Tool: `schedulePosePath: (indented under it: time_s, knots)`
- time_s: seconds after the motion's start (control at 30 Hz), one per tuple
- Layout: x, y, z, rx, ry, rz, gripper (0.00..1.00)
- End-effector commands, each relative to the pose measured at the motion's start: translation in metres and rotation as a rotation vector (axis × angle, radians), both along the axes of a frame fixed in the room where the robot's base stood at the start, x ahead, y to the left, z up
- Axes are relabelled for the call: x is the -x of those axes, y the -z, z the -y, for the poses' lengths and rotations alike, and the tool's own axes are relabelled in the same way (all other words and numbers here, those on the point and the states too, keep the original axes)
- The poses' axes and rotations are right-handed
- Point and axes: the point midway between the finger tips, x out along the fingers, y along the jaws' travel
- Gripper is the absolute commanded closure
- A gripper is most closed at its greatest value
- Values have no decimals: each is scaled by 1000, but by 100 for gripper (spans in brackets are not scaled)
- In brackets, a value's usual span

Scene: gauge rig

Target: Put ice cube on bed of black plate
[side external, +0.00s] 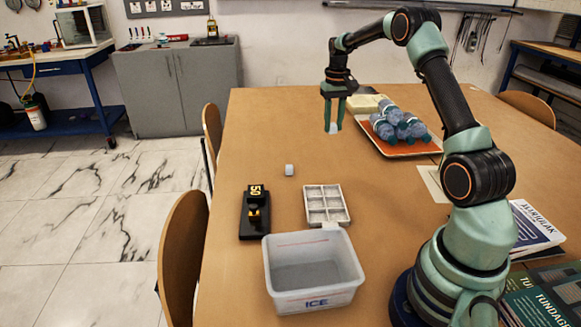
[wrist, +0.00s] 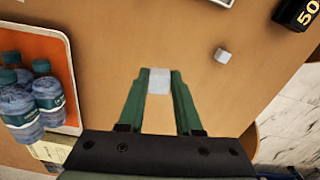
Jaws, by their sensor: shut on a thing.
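My gripper (side external: 334,122) is at the far side of the table, pointing down beside the orange tray. It is shut on a whitish ice cube (wrist: 159,82), which sits between the green fingertips in the wrist view. In the side view the held cube (side external: 334,128) shows pale at the fingertips. A second small cube (side external: 289,170) lies alone on the table; the wrist view also shows it (wrist: 222,55). The black plate (side external: 249,227), with a yellow "50" on its upright end, stands near the table's left edge, away from my gripper. Part of it shows in the wrist view (wrist: 298,14).
A white ICE bin (side external: 320,296) and a pale compartment tray (side external: 326,205) stand right of the black plate. An orange tray (side external: 424,149) holds several blue bottles (side external: 398,124). Books (side external: 535,225) lie at the right. The table's middle is mostly clear.

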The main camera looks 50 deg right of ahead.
Motion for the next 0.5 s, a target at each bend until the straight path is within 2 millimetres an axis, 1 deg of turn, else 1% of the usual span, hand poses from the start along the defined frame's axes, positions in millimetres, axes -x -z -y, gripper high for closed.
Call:
schedulePosePath:
  time_s: [0.03,0.1,0.2,0.3,0.4,0.47,0.5]
  knots:
    - [-1,-15,1,3,0,5,100]
    - [-1,-32,1,3,0,4,100]
    - [-1,-52,1,2,0,3,100]
    - [-1,-66,0,1,0,2,100]
    - [-1,-76,0,1,0,1,100]
    - [-2,-81,-4,1,1,1,100]
    - [-4,-83,-8,1,1,1,100]
